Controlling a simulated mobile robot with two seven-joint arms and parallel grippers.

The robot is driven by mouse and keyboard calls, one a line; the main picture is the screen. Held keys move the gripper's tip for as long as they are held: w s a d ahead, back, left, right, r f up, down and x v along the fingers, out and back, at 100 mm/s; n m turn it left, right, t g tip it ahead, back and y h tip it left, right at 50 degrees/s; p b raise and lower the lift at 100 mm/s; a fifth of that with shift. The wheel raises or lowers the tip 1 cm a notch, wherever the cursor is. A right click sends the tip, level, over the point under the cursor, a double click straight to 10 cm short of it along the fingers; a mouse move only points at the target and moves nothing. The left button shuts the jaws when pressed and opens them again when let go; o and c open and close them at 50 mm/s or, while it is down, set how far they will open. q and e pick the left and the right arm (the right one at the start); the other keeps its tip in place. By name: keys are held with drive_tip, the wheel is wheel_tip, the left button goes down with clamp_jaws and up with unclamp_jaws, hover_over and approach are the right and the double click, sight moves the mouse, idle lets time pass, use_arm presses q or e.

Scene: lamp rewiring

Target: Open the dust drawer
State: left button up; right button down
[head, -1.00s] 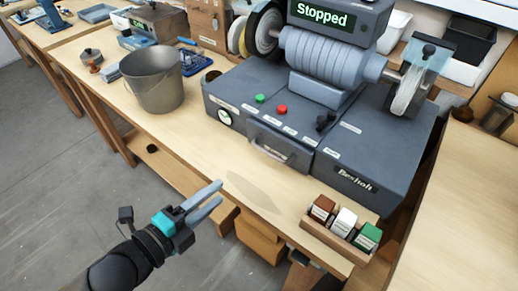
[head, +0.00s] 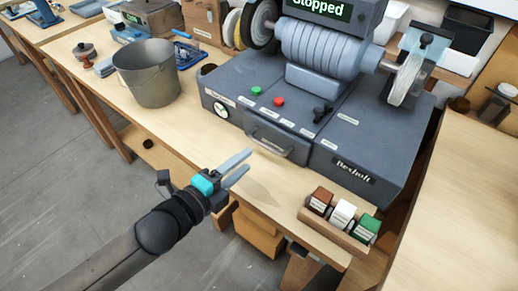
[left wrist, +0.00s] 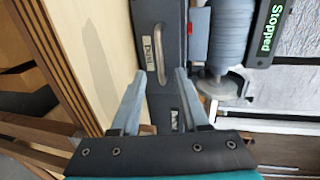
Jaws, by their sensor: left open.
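The dust drawer (head: 283,137) is in the front face of the grey polishing machine (head: 385,150), and it looks shut. Its bar handle (head: 268,150) runs across the drawer front. In the left wrist view the handle (left wrist: 158,54) stands ahead, near a small label on the drawer. My left gripper (head: 243,168) is open and empty, in front of the drawer and just short of the handle. In the left wrist view its two fingers (left wrist: 157,100) are apart, with the handle beyond their tips. My right gripper is not in view.
A grey bucket (head: 148,85) stands on the bench (head: 190,135) left of the machine. A wooden tray (head: 328,235) with brown, white and green blocks sits at the front right edge. The machine's screen (head: 318,8) reads "Stopped". Bench surface before the drawer is clear.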

use_arm(q)
drive_tip(key=x, duration=0.6)
drive_tip(key=shift+w+d+b, duration=0.15)
drive_tip(key=shift+w+b, duration=0.05)
drive_tip(key=shift+b, duration=0.1)
clamp_jaws()
idle(1.2)
